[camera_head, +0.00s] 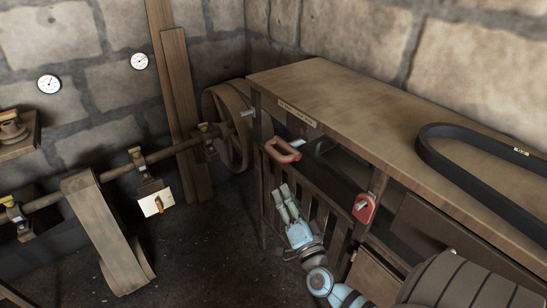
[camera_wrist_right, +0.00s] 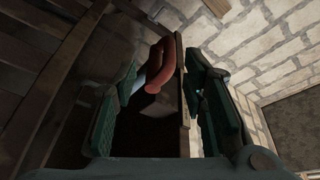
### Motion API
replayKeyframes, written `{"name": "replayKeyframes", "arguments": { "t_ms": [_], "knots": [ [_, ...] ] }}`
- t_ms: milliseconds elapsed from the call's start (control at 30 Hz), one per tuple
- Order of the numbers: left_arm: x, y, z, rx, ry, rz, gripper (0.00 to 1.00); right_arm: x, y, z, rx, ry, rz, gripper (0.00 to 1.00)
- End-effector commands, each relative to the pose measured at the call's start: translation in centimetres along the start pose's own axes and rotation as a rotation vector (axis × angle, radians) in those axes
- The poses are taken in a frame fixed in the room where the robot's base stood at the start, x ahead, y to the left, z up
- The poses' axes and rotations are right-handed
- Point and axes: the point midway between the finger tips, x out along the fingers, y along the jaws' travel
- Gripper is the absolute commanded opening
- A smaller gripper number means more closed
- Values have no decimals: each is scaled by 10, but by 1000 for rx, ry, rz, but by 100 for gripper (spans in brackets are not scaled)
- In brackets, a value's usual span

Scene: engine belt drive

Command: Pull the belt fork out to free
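A red handle (camera_head: 283,150), which looks like the belt fork's grip, sticks out from the bench's left end near a flat light-coloured bar. In the right wrist view the red handle (camera_wrist_right: 160,66) shows ahead, between the two fingers. My right gripper (camera_head: 284,190) is below the handle in the head view, with its fingers pointing up at it. The fingers are parted, and the gripper (camera_wrist_right: 163,80) is open and empty, apart from the handle. A spoked wheel (camera_head: 228,128) stands just left of the bench. My left gripper is not in view.
A wooden bench (camera_head: 350,92) runs to the right, with a dark belt loop (camera_head: 470,170) on top. A second red handle (camera_head: 364,207) is on its front. A slatted rail (camera_head: 318,212) is beside my right gripper. A shaft with a hanging belt (camera_head: 100,225) is at left.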

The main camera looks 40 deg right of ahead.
Motion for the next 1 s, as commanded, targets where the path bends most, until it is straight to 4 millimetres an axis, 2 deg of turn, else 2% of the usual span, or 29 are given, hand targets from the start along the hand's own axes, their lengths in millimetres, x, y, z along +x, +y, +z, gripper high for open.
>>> {"name": "replayKeyframes", "arguments": {
  "t_ms": [67, 167, 500, 600, 800, 1000],
  "knots": [
    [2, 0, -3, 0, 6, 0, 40, 7, -13, -14, 60, 45, -23, 39],
    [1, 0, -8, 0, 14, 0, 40, 21, -16, -18, 71, 53, -26, 39],
    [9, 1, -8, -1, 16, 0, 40, 109, -16, -20, 69, 52, -24, 39],
    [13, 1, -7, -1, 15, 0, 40, 128, -15, -21, 67, 51, -23, 39],
    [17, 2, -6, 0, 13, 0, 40, 146, -16, -22, 67, 48, -21, 39],
    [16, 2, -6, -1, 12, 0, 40, 148, -17, -22, 67, 48, -22, 39]
  ]
}}
